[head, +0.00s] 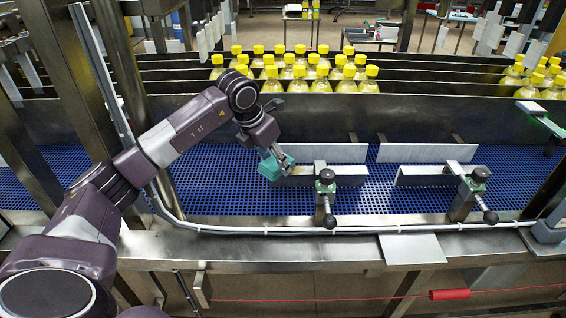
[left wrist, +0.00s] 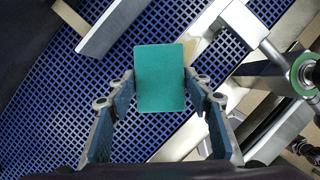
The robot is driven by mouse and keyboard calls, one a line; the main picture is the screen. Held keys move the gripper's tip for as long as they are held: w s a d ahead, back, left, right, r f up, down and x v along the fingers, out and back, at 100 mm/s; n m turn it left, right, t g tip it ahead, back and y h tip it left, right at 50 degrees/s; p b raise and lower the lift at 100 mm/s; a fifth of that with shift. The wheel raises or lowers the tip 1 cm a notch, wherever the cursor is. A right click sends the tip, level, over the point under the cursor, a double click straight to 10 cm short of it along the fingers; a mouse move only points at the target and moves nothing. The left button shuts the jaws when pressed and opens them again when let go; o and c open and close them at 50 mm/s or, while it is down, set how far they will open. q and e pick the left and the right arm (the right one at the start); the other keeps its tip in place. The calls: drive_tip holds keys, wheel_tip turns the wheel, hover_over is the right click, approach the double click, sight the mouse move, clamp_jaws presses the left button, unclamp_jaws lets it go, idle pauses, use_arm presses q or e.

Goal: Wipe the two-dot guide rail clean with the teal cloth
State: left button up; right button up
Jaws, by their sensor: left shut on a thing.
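My left gripper (head: 275,157) is shut on the teal cloth (head: 269,168), a small flat block-like pad. In the left wrist view the cloth (left wrist: 160,75) sits between the two fingers of this gripper (left wrist: 160,88). The cloth is at the left end of the front-left guide rail (head: 346,175), a pale metal bar over the blue conveyor. A brownish smudge (left wrist: 192,50) shows beside the cloth in the left wrist view. I cannot tell whether cloth and rail touch. I cannot make out dots on any rail. My right gripper is not in view.
A black-knobbed clamp (head: 325,190) holds the front-left rail. A second clamp (head: 468,190) holds another rail (head: 420,174) at right. Two back rails stand near the conveyor wall. Yellow-capped bottles (head: 320,80) stand behind. Bare blue belt (head: 215,190) lies left of the cloth.

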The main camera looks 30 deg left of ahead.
use_arm(q)
drive_tip(key=shift+s+a+f, duration=0.1)
drive_tip(key=shift+s+a, duration=0.15)
drive_tip(key=shift+a, duration=0.25)
drive_tip(key=shift+r+p, duration=1.75)
drive_tip(key=shift+r, duration=1.3)
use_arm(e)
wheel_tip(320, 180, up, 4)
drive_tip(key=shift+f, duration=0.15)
use_arm(q)
drive_tip(key=shift+r+p, duration=1.25)
drive_tip(key=shift+r, duration=0.3)
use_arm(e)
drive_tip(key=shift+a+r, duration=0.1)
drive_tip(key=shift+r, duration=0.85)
use_arm(q)
drive_tip(key=shift+f, duration=0.1)
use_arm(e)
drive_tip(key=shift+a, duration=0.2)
use_arm(q)
drive_tip(key=shift+f, duration=0.15)
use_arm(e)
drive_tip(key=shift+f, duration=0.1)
